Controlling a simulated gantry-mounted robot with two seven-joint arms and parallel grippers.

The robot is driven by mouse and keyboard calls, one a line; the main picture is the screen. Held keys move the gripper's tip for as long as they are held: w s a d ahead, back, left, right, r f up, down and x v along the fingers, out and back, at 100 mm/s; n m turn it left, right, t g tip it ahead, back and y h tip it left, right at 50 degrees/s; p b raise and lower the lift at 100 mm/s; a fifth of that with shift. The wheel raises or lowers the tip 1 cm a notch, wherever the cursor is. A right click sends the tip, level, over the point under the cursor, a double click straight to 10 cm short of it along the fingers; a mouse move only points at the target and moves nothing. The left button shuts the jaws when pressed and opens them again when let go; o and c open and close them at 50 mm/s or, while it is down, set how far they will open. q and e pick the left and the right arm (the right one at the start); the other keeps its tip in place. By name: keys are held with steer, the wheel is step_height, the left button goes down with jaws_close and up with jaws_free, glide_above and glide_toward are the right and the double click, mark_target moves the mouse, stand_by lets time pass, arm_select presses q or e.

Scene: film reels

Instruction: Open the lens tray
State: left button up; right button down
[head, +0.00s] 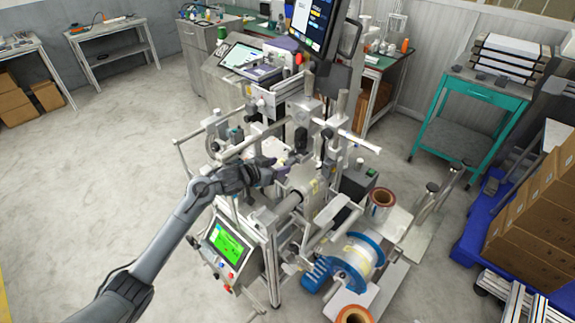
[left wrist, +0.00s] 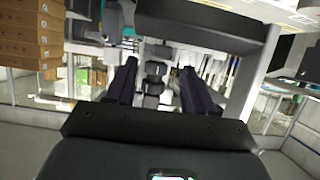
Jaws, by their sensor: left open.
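My left gripper (head: 272,170) reaches in from the lower left to the middle of a grey machine (head: 290,200) with rollers and reels. In the left wrist view, its two dark fingers (left wrist: 155,90) stand apart with nothing held between them. Beyond and between the fingers is a column of dark rounded parts (left wrist: 153,72). A wide dark bar (left wrist: 205,27) crosses the view above the fingers. I cannot make out which part is the lens tray; the gripper may hide it in the head view. My right gripper is not in view.
A green-lit control panel (head: 228,247) sits at the machine's front, below my forearm. A blue-rimmed reel (head: 358,262) and a brown-ringed roll (head: 382,198) are at the right. A monitor (head: 315,25) rises behind. The floor at the left is clear.

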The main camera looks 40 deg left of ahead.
mark_target(287, 163)
arm_select(q)
steer(key=shift+b+x, duration=0.3)
steer(key=shift+x, duration=1.9)
steer(key=shift+a, duration=0.1)
jaws_close()
